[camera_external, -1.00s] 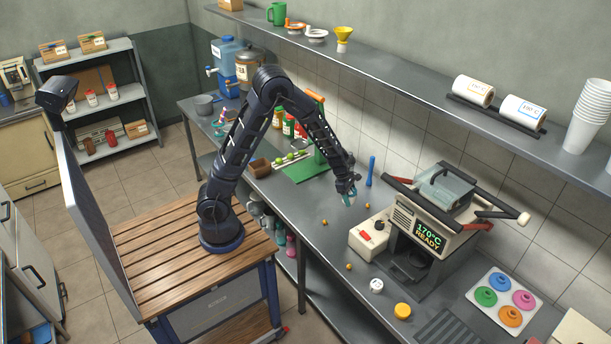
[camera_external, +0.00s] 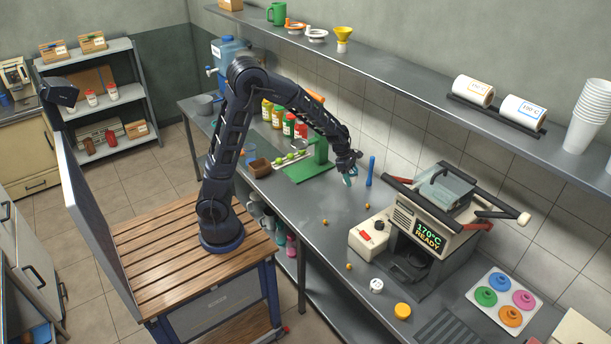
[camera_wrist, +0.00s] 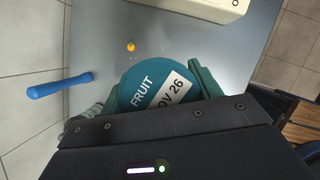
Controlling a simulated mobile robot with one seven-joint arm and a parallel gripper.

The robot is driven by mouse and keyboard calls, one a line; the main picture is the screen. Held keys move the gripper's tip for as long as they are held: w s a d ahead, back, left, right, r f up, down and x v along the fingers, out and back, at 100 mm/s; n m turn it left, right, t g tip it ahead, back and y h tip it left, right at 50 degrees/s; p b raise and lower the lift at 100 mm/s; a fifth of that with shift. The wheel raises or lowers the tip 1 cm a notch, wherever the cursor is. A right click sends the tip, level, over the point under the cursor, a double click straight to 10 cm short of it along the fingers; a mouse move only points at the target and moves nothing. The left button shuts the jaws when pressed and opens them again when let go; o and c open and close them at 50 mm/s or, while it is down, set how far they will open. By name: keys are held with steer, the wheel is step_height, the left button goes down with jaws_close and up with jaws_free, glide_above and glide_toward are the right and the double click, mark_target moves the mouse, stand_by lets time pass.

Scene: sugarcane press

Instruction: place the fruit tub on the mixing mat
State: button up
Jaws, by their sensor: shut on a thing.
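My gripper (camera_external: 348,172) is shut on the fruit tub (camera_wrist: 152,85), whose round teal lid reads FRUIT above a partly covered white date label. In the wrist view, the teal-green fingers of my gripper (camera_wrist: 155,92) close on the tub from both sides. In the outside view the tub (camera_external: 348,180) is a small teal patch under my gripper, over the grey counter near the blue upright handle. I cannot pick out the mixing mat for certain. A flat green base (camera_external: 306,172) with an upright green post lies left of my gripper.
The blue handle (camera_external: 371,170) stands close to the right of my gripper; it also shows in the wrist view (camera_wrist: 58,85). The press machine (camera_external: 430,225) stands further right. Small orange balls (camera_external: 325,222) lie on the counter. Sauce bottles (camera_external: 288,123) stand behind the green base.

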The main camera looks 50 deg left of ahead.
steer(key=w+a+r+n, duration=0.1)
steer(key=w+a, duration=0.1)
steer(key=a, duration=0.6)
steer(key=w+a+r, duration=0.2)
steer(key=a, duration=0.6)
steer(key=s+a+r+n, duration=0.1)
steer(key=a+r, duration=0.1)
steer(key=a, duration=0.7)
steer(key=s+a+r, duration=0.1)
steer(key=a, duration=0.9)
steer(key=n+t+y, duration=0.1)
steer(key=n+y, duration=0.6)
steer(key=n, duration=1.3)
glide_above(262, 148)
steer(key=s+d, duration=0.1)
step_height(262, 148, down, 6)
steer(key=f, duration=2)
steer(key=shift+s+d, duration=0.15)
steer(key=shift+s, duration=0.1)
steer(key=o, duration=0.9)
steer(key=shift+f, duration=0.1)
steer(key=shift+o, duration=1.2)
